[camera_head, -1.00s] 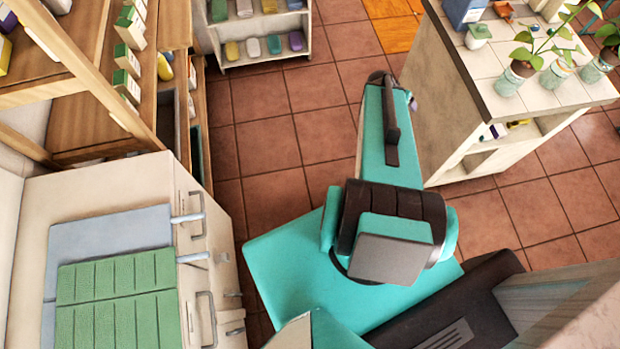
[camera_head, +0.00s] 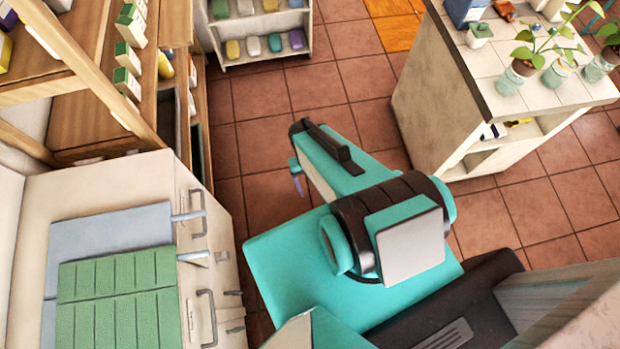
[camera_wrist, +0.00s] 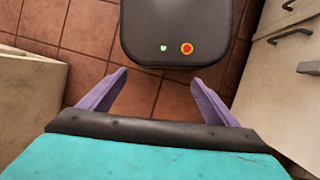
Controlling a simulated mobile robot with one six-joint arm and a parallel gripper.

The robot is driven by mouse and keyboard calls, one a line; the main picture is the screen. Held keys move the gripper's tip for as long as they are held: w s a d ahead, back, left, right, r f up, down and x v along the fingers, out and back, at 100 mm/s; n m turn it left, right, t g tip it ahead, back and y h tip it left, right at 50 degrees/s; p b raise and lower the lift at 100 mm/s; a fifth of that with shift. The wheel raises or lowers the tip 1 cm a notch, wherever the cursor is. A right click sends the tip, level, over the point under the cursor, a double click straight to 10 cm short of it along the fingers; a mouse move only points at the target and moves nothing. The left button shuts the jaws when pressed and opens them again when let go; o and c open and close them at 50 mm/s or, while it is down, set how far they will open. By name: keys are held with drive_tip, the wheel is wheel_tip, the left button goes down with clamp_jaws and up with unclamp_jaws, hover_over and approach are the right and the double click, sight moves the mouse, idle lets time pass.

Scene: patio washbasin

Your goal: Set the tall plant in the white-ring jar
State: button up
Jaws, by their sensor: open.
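Leafy plants stand in pale green jars on the tiled counter (camera_head: 489,92) at the upper right of the head view. One plant (camera_head: 524,54) rises from a brownish pot in the nearest jar (camera_head: 509,84). A second jar (camera_head: 556,76) is just right of it, and a third jar (camera_head: 597,69) is near the picture edge. The rings on the jars are too small to tell apart. My gripper (camera_wrist: 159,77) is open and empty in the wrist view, over the floor. In the head view its purple finger (camera_head: 298,186) shows well left of the counter.
A white cabinet (camera_head: 232,262) with handles and a green ribbed mat (camera_head: 120,300) is at left. Wooden shelves (camera_head: 85,105) hold boxes. A low shelf (camera_head: 262,62) with coloured items stands at the back.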

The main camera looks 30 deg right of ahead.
drive_tip(key=shift+n+g+y, duration=0.3)
drive_tip(key=shift+n+g, duration=0.2)
drive_tip(key=shift+n, duration=0.2)
drive_tip(key=s+a, duration=0.2)
drive_tip(key=a, duration=0.1)
drive_tip(key=s+a, duration=0.1)
drive_tip(key=shift+s+a+f, duration=0.15)
drive_tip(key=shift+s+f, duration=0.1)
drive_tip(key=shift+s, duration=0.1)
wheel_tip(320, 180, down, 11)
drive_tip(key=b, duration=1.1)
drive_tip(key=shift+s, duration=0.15)
drive_tip(key=shift+r, duration=0.15)
